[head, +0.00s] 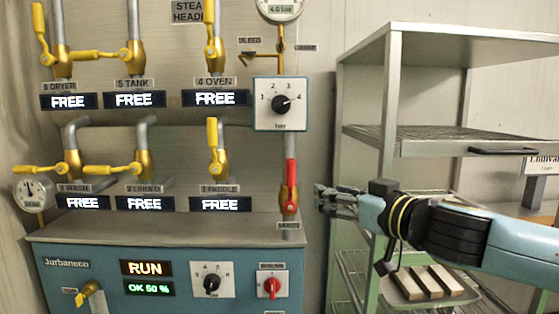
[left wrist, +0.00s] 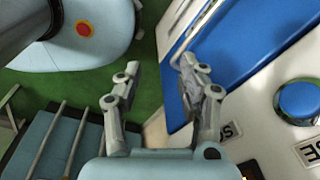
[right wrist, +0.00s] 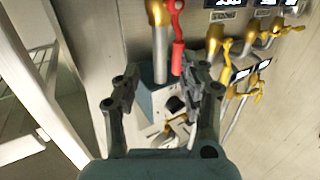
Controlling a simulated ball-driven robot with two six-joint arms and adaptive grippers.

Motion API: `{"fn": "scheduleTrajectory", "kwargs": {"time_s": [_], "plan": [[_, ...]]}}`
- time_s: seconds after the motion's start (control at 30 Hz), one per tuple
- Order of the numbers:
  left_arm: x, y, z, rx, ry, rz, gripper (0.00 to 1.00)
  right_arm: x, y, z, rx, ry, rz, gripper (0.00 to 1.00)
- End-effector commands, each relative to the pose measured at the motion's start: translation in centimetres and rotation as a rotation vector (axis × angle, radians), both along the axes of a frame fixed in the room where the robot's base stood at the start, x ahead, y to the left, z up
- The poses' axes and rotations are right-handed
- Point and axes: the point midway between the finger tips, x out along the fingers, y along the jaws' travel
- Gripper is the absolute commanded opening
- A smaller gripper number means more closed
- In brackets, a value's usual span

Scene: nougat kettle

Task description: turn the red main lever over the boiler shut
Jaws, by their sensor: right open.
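The red main lever (head: 290,173) stands upright along the pipe over the right end of the boiler (head: 160,231). Its yellow valve body is at its lower end. In the right wrist view the lever (right wrist: 178,58) hangs into the picture from the top, its tip between the fingertips and close to the right-hand finger. My right gripper (head: 322,197) is open and empty, just right of the valve in the head view; its fingers (right wrist: 160,82) are spread in the wrist view. My left gripper (left wrist: 158,68) is open and empty, away from the lever, and out of the head view.
Several yellow valve levers (head: 212,135) with FREE displays fill the wall to the left. A dial box (head: 280,103) sits above the lever. A metal shelf rack (head: 392,95) stands right, behind my right arm. A blue-topped white unit (left wrist: 238,45) is near my left gripper.

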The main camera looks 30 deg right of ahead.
Motion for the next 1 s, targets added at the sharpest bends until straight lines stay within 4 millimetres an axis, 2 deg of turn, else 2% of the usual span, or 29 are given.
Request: {"fn": "scheduleTrajectory", "kwargs": {"time_s": [0.03, 0.1, 0.17, 0.37, 0.83, 1.0], "plan": [[0.1, 0.1, 0.7, 0.001, -0.001, 0.000, 0.40, -0.3, 1.1, 2.3, 0.009, -0.026, 0.025, 0.43], [0.1, 0.2, 0.8, 0.002, -0.002, -0.001, 0.40, -0.5, 2.0, 3.8, 0.021, -0.049, 0.045, 0.43], [0.2, 0.3, 0.8, 0.003, -0.003, -0.001, 0.40, -0.4, 2.4, 4.3, 0.028, -0.059, 0.053, 0.43], [0.1, 0.4, 0.2, 0.005, -0.002, -0.002, 0.40, 1.2, 2.4, 4.3, 0.035, -0.063, 0.050, 0.43], [0.1, 0.5, 0.0, 0.005, -0.003, -0.002, 0.40, 8.3, 2.8, 4.4, 0.037, -0.063, 0.054, 0.43], [0.2, 0.5, 0.0, 0.006, -0.003, -0.002, 0.40, 9.8, 2.9, 4.4, 0.033, -0.061, 0.055, 0.43]]}}
